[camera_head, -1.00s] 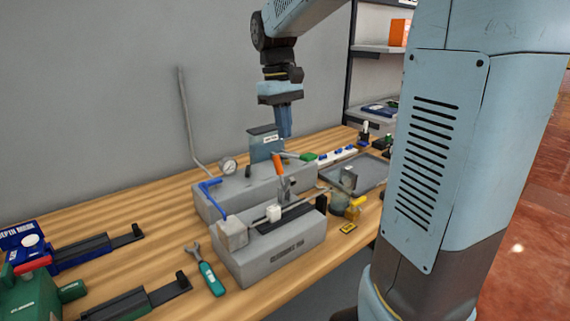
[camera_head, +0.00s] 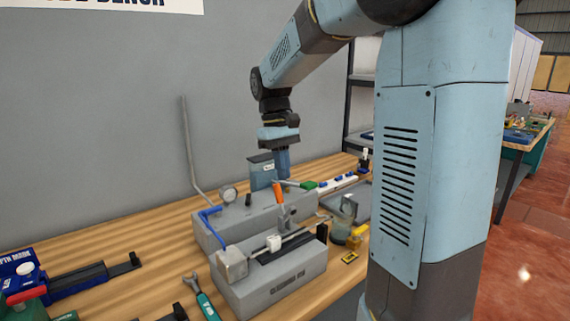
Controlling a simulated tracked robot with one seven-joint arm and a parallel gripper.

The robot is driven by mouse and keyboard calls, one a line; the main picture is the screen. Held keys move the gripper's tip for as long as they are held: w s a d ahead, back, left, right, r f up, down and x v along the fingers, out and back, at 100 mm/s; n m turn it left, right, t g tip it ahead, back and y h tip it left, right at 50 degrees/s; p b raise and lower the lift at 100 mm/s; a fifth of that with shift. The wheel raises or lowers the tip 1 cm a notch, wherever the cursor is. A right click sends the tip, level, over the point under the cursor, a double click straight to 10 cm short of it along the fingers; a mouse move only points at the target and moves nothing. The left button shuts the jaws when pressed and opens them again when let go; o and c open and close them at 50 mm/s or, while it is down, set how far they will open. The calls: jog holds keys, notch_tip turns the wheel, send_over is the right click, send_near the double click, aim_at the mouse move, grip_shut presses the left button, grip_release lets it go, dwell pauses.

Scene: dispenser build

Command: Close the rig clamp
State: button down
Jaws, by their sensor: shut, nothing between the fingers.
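The rig is a grey block fixture (camera_head: 285,277) on the wooden bench, with a rod and a white block (camera_head: 273,242) on top. A clamp with an orange handle (camera_head: 277,193) stands nearly upright on the rig. My gripper (camera_head: 283,175) points down behind the clamp handle, above the rear grey block (camera_head: 243,212), beside a blue-grey box (camera_head: 262,172). Its fingers look shut and hold nothing. From this view I cannot tell how far the fingertips are from the handle.
A gauge (camera_head: 229,193), a bent grey pipe (camera_head: 188,145) and a blue lever (camera_head: 210,212) stand at the rear block. A wrench (camera_head: 200,295) lies left of the rig. A jar (camera_head: 341,230) and a yellow item (camera_head: 356,238) sit to the right.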

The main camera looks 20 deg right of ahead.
aim_at(289, 209)
jog(key=x, duration=0.6)
jog(key=shift+s+f, duration=0.1)
jog(key=shift+f, duration=0.15)
jog(key=shift+d, duration=0.25)
jog(key=shift+s, duration=0.1)
